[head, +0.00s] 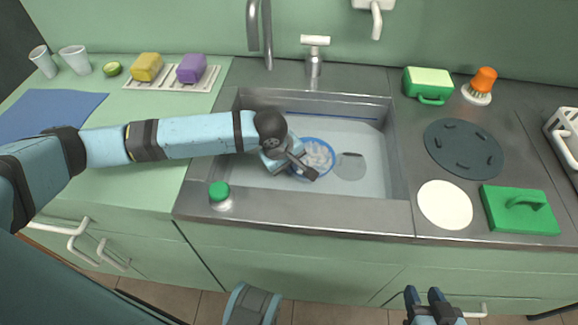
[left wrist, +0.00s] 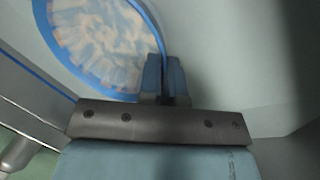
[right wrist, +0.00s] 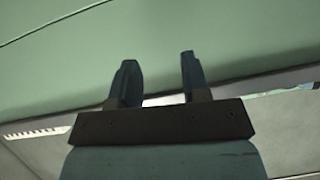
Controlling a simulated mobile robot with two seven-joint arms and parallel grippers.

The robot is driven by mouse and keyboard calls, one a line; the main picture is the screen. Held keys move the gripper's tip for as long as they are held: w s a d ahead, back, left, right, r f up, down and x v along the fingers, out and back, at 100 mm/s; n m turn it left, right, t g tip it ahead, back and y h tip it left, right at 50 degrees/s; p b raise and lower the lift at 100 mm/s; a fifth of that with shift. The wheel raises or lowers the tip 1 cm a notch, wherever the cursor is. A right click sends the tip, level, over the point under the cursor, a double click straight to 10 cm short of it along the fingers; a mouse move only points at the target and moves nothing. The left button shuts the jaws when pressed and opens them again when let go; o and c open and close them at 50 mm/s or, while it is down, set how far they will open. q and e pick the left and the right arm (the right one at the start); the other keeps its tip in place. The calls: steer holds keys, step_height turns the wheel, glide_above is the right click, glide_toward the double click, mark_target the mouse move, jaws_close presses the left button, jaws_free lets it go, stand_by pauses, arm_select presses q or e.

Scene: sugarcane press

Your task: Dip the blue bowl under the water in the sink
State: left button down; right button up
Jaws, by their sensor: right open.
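The blue-rimmed bowl (head: 326,145) is in the sink (head: 255,100), with a pale, mottled surface inside its rim. Clear greyish water (head: 360,140) covers the sink floor. My left gripper (head: 303,170) reaches into the sink from the left. In the left wrist view its fingers (left wrist: 163,80) are close together on the bowl's blue rim (left wrist: 155,30). I cannot tell exactly how deep the bowl sits in the water. My right gripper (head: 430,297) is open and empty in front of the lower cabinets; its spread fingers show in the right wrist view (right wrist: 155,85).
A faucet (head: 314,60) stands behind the sink. A green-capped jar (head: 220,196) is on the front-left rim. To the right are a dark round mat (head: 463,148), a white disc (head: 445,205) and a green handled block (head: 520,210). Sponges (head: 147,67) and cups (head: 75,60) stand at the back left.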

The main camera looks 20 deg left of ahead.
steer(key=shift+a+r, duration=0.1)
steer(key=shift+r, duration=0.15)
steer(key=shift+w+f, duration=0.1)
stand_by(0.3)
step_height(320, 180, up, 11)
steer(key=p, duration=1)
steer(key=shift+f, duration=0.15)
stand_by(5.0)
